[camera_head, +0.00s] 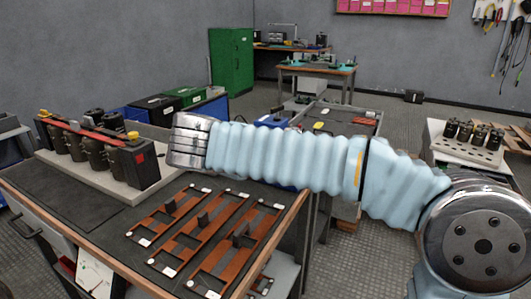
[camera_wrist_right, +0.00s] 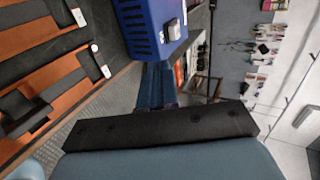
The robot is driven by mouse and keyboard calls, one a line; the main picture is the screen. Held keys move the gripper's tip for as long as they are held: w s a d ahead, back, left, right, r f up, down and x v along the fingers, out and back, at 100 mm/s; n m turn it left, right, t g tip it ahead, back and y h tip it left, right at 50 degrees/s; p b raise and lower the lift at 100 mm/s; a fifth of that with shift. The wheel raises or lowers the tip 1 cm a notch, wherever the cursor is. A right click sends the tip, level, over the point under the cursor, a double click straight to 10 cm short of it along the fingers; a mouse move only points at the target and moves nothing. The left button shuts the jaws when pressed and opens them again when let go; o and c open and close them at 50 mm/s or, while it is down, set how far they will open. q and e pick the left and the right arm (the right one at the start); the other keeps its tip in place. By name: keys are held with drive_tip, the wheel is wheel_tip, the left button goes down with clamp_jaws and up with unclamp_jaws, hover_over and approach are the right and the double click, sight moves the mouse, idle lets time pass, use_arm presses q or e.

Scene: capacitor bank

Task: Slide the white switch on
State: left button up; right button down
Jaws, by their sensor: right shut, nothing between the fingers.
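No part clearly reads as a single white switch. Three orange-brown strips (camera_head: 193,229) with upright black knobs (camera_head: 203,220) and small white end pieces (camera_head: 168,271) lie on the dark bench top in the head view. The strips also show at the left of the right wrist view (camera_wrist_right: 58,97), with white pieces (camera_wrist_right: 105,71) at their ends. My right arm reaches in from the right, and its silver end with the gripper (camera_head: 188,140) is above the bench, behind the strips and apart from them. It is shut and empty; its fingertips are not clear. My left gripper is out of view.
A row of black capacitors (camera_head: 97,148) with a red bar stands on a grey base at left, close to my right gripper. A blue crate (camera_wrist_right: 150,30) shows in the wrist view. The bench's right edge (camera_head: 300,205) drops to the floor.

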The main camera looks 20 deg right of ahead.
drive_tip(key=shift+w+d+r+x, duration=0.15)
drive_tip(key=shift+r+x, duration=0.15)
drive_tip(key=shift+x, duration=1.7)
drive_tip(key=shift+w+d+r+x, duration=0.1)
drive_tip(key=shift+r+x, duration=0.15)
drive_tip(key=shift+x, duration=1.7)
drive_tip(key=shift+w+d+r+x, duration=0.15)
drive_tip(key=shift+r+x, duration=0.15)
drive_tip(key=shift+x, duration=1.7)
drive_tip(key=shift+s, duration=0.15)
drive_tip(key=shift+w+d+r+p, duration=0.25)
drive_tip(key=shift+w+d+p, duration=0.5)
drive_tip(key=shift+p, duration=0.3)
drive_tip(key=shift+w+d, duration=0.15)
drive_tip(key=shift+d, duration=0.15)
drive_tip(key=shift+f, duration=0.15)
